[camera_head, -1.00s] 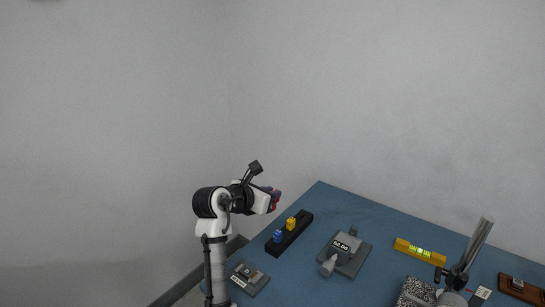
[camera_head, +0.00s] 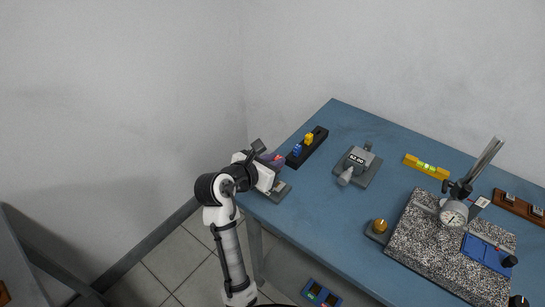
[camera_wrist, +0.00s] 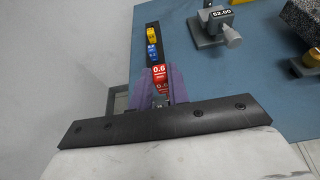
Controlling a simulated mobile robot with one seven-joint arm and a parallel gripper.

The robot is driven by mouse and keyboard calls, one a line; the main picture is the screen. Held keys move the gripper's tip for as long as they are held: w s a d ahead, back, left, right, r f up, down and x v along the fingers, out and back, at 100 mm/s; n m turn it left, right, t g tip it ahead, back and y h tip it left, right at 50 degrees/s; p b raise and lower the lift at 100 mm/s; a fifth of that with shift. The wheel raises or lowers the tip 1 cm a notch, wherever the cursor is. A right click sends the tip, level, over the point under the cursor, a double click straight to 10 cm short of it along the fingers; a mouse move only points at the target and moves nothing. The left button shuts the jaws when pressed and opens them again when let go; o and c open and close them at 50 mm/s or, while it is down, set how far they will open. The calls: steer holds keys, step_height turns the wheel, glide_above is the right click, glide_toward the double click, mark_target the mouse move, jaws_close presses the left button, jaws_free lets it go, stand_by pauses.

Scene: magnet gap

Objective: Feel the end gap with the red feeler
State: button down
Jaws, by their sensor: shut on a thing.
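My gripper (camera_head: 273,161) is shut on the red feeler. In the wrist view the red feeler (camera_wrist: 159,72), labelled 0.6, stands between the purple fingers of my gripper (camera_wrist: 159,90). In the head view the gripper is near the table's left edge, above a small grey plate (camera_head: 283,194) that the wrist partly hides. The black rack (camera_head: 318,140) is just beyond and holds a yellow feeler (camera_head: 309,138) and a blue feeler (camera_head: 297,150). The feeler's lower end is hidden. I cannot tell which opening is the end gap.
A grey gauge (camera_head: 357,160) reading 52.00 and a yellow level (camera_head: 426,167) stand on the blue table (camera_head: 320,215). A speckled plate (camera_head: 420,245) bears a dial indicator (camera_head: 453,214) and a blue fixture (camera_head: 487,252).

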steer(key=shift+f, duration=2.3)
steer(key=shift+f, duration=0.3)
stand_by(0.6)
steer(key=shift+r, duration=2.55)
